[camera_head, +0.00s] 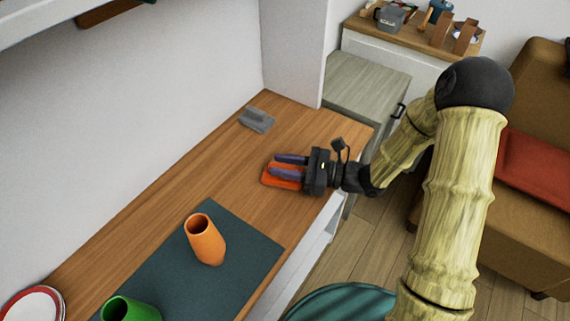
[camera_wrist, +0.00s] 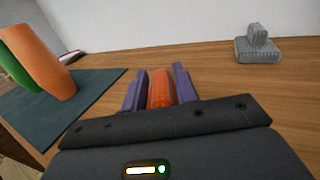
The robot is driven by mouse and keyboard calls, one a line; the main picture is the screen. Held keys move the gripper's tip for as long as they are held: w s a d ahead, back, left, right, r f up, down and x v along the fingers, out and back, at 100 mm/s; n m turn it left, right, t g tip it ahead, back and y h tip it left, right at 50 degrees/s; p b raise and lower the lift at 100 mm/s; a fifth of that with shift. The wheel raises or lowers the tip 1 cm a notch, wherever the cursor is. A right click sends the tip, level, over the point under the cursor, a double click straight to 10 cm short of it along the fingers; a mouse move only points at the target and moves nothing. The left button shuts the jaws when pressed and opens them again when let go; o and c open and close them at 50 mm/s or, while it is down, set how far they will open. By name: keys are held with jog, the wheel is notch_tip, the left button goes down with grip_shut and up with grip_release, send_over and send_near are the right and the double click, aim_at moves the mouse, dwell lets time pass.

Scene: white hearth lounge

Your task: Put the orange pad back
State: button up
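The orange pad (camera_head: 280,182) is at the right part of the wooden counter, beneath the purple fingers of my gripper (camera_head: 288,166). In the wrist view an orange part of the pad (camera_wrist: 161,92) fills the gap between the two fingers, with no clear space on either side. My gripper looks shut on it. The fingers hide much of the pad, and I cannot tell whether its underside touches the counter. A grey pad with a raised block on top (camera_head: 257,119) sits apart, near the wall; it also shows in the wrist view (camera_wrist: 258,50).
An orange cup (camera_head: 206,240) and a green cup (camera_head: 130,308) stand on a dark mat (camera_head: 240,235). A plate (camera_head: 35,304) is at the lower left. The wooden counter (camera_head: 185,180) is bare between mat and grey pad. A wall bounds the back.

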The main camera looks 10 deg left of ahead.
jog(key=shift+o, duration=1)
jog(key=shift+r, duration=0.15)
jog(key=d, duration=1.2)
jog(key=shift+p, duration=0.4)
